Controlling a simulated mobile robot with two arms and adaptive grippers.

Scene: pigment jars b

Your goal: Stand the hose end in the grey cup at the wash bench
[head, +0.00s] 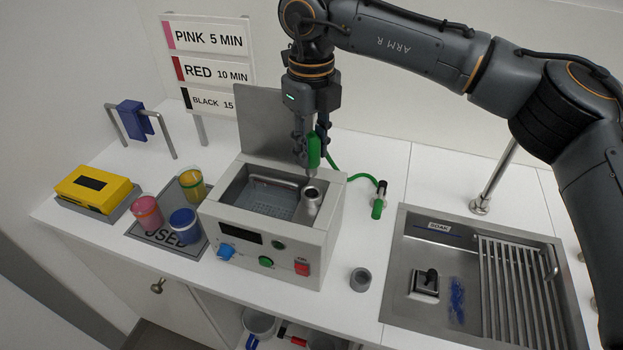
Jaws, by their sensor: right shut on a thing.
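My right gripper (313,140) comes down from above and is shut on the green hose end (314,153). The hose end points down, with its grey tip just above a metal cylinder in the steel bath of the white machine. From it the green hose (346,175) runs right to a dark fitting with a green part (378,201) on the bench. The grey cup (360,280) stands upright on the white bench, right of the machine and left of the sink; it looks empty. My left gripper is out of view.
The white machine (262,222) has its lid raised behind the bath. Several jars stand on the dark mat (150,242) to the left, beside a yellow box (94,188). The sink (391,305) and its tall tap (495,180) are to the right. Bench around the cup is clear.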

